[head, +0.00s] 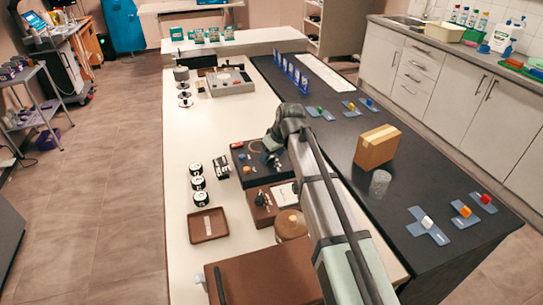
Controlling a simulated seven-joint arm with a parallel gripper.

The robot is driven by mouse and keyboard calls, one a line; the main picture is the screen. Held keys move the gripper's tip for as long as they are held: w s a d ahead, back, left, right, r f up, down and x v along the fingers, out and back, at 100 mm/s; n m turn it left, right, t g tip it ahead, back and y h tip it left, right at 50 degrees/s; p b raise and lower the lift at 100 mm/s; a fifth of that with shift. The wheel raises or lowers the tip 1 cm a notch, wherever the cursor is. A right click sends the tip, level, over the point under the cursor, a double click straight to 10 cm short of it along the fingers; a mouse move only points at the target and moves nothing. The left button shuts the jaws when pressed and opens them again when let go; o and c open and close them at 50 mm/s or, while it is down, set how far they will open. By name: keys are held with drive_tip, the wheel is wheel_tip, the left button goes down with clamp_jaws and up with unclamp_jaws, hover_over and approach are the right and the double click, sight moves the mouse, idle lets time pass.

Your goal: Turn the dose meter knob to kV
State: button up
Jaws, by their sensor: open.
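A dark instrument box (244,177) with small red, orange and blue parts on its top lies on the white bench, near the picture's middle. A smaller brown-and-dark unit (259,212) with a round knob-like part and a pale panel sits just in front of it. I cannot tell which is the dose meter; labels such as kV are too small to read. My gripper (271,158) is open and points down over the right part of the dark box. My wrist and arm hide part of both units. Whether the fingers touch anything cannot be told.
Left of the box stand black-and-white round pots (198,183) and a brown tray (207,226). A grey device (230,82) sits further back. A large brown case (265,277) lies in front. The black counter at right holds a cardboard box (377,148) and a clear cup (379,184).

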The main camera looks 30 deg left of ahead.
drive_tip(key=v, duration=1.2)
drive_tip(key=shift+d+r, duration=0.2)
drive_tip(key=shift+r, duration=0.15)
drive_tip(key=shift+s, duration=0.15)
